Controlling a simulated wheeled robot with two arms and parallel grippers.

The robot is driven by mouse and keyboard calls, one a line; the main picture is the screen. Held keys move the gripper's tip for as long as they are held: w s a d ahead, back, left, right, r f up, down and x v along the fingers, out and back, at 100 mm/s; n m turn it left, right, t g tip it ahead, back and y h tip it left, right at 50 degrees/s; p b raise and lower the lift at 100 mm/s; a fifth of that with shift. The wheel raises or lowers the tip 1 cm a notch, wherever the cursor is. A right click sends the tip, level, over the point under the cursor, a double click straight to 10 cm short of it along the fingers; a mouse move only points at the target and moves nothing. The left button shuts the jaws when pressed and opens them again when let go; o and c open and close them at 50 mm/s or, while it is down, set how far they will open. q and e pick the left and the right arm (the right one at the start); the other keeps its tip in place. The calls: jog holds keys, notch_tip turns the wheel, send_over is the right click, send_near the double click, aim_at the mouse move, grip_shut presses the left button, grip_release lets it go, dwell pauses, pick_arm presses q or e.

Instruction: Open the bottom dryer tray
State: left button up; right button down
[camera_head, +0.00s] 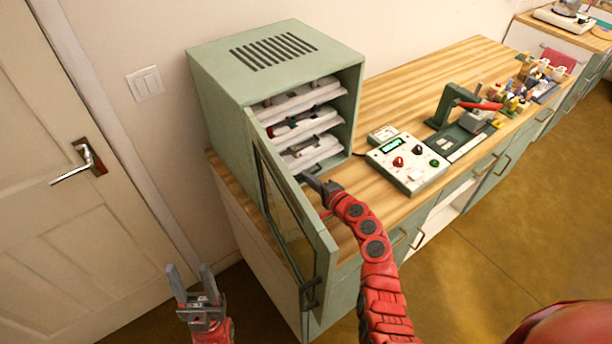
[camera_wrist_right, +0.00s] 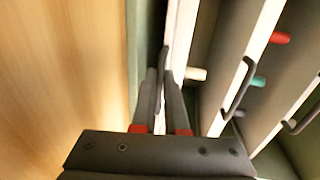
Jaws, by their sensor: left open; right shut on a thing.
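The green dryer (camera_head: 222,100) stands on the wooden counter with its glazed door (camera_head: 290,215) swung open. Three white trays are stacked inside, and the bottom tray (camera_head: 322,152) is the lowest one. My right gripper (camera_head: 318,183) is at the dryer's opening, in front of the bottom tray. In the right wrist view its fingers (camera_wrist_right: 160,85) are closed at the white edge of the bottom tray (camera_wrist_right: 167,45); the handle between them is mostly hidden. My left gripper (camera_head: 190,275) is open and empty, low at the left, apart from the door.
The open door with its dark handle (camera_head: 309,293) stands left of my right forearm. A control box (camera_head: 408,162) with coloured knobs and a green press (camera_head: 445,108) stand on the counter to the right. Bare wood (camera_head: 390,95) lies behind them.

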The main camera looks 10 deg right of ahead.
jog(key=f+b+v, duration=0.1)
jog(key=v, duration=0.4)
jog(key=f+v, duration=0.1)
jog(key=v, duration=0.4)
jog(key=f+b+v, duration=0.1)
jog(key=v, duration=0.4)
jog(key=shift+s+d+f+b, duration=0.1)
jog(key=shift+s+d+b, duration=0.1)
jog(key=shift+s+b, duration=0.15)
jog(key=shift+s+d, duration=0.2)
jog(key=shift+s, duration=0.1)
jog(key=c, duration=0.9)
grip_release()
jog(key=shift+c, duration=0.2)
jog(key=shift+s+d, duration=0.25)
jog(key=shift+s, duration=0.05)
jog(key=b+v, duration=0.4)
jog(key=v, duration=1.2)
jog(key=shift+s+r, duration=0.25)
jog(key=shift+r, duration=0.1)
